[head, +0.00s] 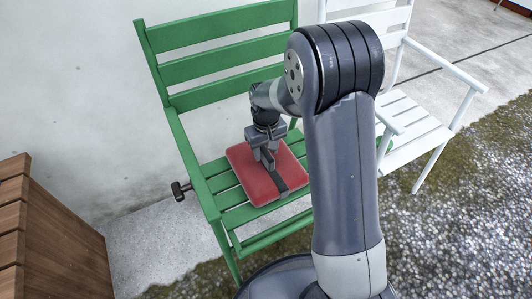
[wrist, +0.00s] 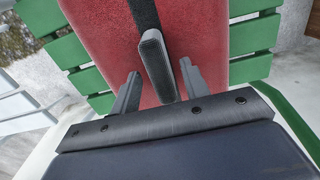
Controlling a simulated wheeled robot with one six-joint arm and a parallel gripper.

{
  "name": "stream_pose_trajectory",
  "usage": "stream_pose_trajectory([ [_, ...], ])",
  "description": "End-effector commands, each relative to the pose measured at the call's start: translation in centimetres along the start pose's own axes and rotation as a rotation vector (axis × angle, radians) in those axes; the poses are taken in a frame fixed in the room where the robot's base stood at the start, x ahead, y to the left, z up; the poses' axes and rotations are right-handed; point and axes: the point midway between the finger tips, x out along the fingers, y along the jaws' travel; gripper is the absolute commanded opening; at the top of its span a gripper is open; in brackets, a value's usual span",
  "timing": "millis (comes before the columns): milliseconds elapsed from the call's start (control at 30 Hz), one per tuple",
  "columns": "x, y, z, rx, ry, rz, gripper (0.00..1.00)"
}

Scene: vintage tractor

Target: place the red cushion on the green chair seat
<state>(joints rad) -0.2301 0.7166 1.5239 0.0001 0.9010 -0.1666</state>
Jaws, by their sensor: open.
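The red cushion (head: 246,172) lies flat on the slats of the green chair seat (head: 229,215). A dark strap with a raised grey handle runs across the cushion's top. My gripper (head: 265,158) is just above the cushion, pointing down at the strap. In the wrist view my gripper (wrist: 160,88) is open, with one finger on each side of the handle (wrist: 157,65). The red cushion (wrist: 105,30) fills the upper middle there, with green slats (wrist: 255,35) on both sides. Whether the fingers touch the cushion cannot be told.
A white chair (head: 415,125) stands to the right of the green one. A brown wooden slatted piece (head: 45,240) is at the lower left. A pale wall (head: 75,90) is behind. Gravel and moss (head: 460,220) cover the right foreground. A dark knob (head: 181,191) sticks out by the green chair's left side.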

Motion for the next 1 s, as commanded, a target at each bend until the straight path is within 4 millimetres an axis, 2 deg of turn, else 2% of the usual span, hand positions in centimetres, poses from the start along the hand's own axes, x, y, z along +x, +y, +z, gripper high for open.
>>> stream_pose_trajectory([
  [33, -1.7, 0.0, -0.1, 0.000, 0.006, 0.001, 0.43],
  [100, -3.3, 0.0, -0.1, 0.000, 0.006, 0.001, 0.43],
  [300, -7.2, 0.0, 0.0, 0.000, 0.003, 0.001, 0.43],
  [400, -8.5, 0.0, -0.1, 0.000, 0.003, 0.000, 0.43],
  [600, -9.6, 0.0, 0.0, 0.000, 0.001, 0.000, 0.43],
  [1000, -9.1, 0.0, 0.0, 0.000, -0.001, 0.000, 0.43],
])
